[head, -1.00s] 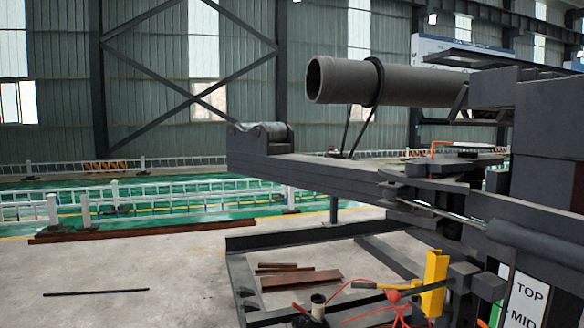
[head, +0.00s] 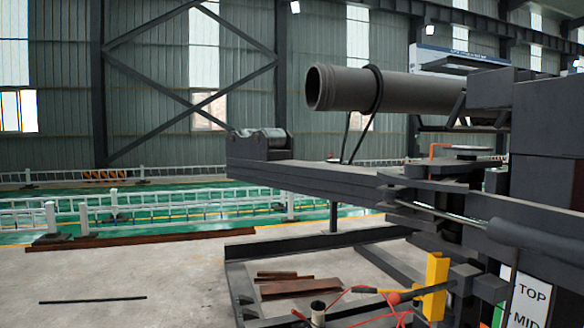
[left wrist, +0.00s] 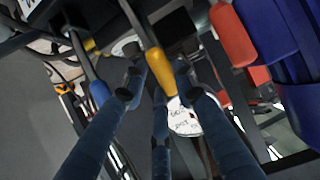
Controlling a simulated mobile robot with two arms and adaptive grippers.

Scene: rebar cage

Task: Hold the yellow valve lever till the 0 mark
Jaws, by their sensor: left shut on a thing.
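In the left wrist view, a yellow lever handle (left wrist: 158,75) on a grey rod runs down from the top middle. My left gripper (left wrist: 157,78) has dark blue fingers on both sides of the yellow handle and is shut on it. A third finger lies below the handle's lower end. A white round plate (left wrist: 184,120) with dark handwritten-looking marks lies behind the fingers. The right finger covers part of it, and I cannot make out a 0 mark for certain. Neither gripper shows in the head view.
Near the lever are a blue handle (left wrist: 100,92), a red handle (left wrist: 232,35) and large blue parts (left wrist: 268,30). In the head view, a machine with a grey pipe (head: 415,90), a yellow block (head: 435,285) and red hoses fill the right. Floor at left is mostly clear.

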